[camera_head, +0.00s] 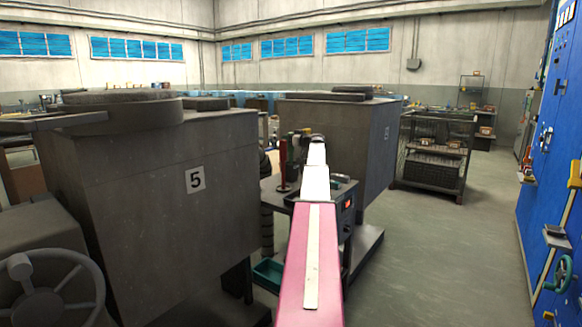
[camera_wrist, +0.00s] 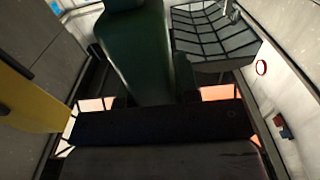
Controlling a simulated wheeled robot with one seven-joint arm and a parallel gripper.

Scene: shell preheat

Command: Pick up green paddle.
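A dark green, flat, long thing (camera_wrist: 140,55), which looks like the green paddle, runs from the top middle of the wrist view down to my gripper (camera_wrist: 152,95). Dark finger parts show close along its two sides. Whether they touch or press on it cannot be made out. In the head view my pink and white arm reaches forward to a small work stand (camera_head: 347,205) between two grey tanks. The arm hides much of the stand top, and I cannot make out the gripper fingers or the paddle there.
The grey tank marked 5 (camera_head: 150,190) stands left of the arm, another grey tank (camera_head: 370,150) behind right. A red bottle-like thing (camera_head: 283,152) is left of the arm tip. A green tray (camera_head: 268,274) sits low. Floor (camera_head: 440,250) is clear before the blue cabinet (camera_head: 555,140).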

